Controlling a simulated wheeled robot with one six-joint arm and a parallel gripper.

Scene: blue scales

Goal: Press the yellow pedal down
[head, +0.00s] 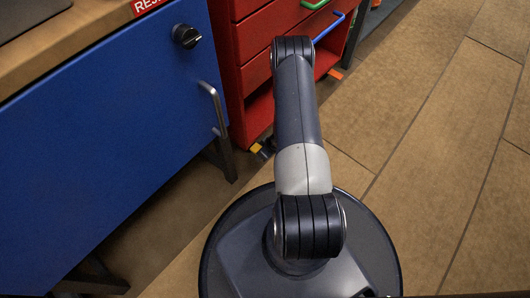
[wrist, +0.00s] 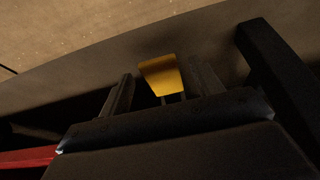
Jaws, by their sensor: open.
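The yellow pedal (wrist: 160,73) shows in the wrist view as a flat yellow plate on thin dark rods. In the head view, a small yellow piece (head: 256,148), apparently this pedal, shows low by the foot of the red drawer unit, beside my arm. In the wrist view my gripper (wrist: 161,68) is open, with one dark finger on each side of the pedal. Nothing is held. I cannot tell how far the fingers are from the pedal or whether they touch it. In the head view my gripper is hidden.
A blue cabinet (head: 100,150) with a black knob (head: 186,36) and a metal handle (head: 211,105) stands left. A red drawer unit (head: 250,45) with a blue handle (head: 329,28) stands behind my arm. An orange piece (head: 335,74) sits low beyond. The floor (head: 440,150) at right is clear.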

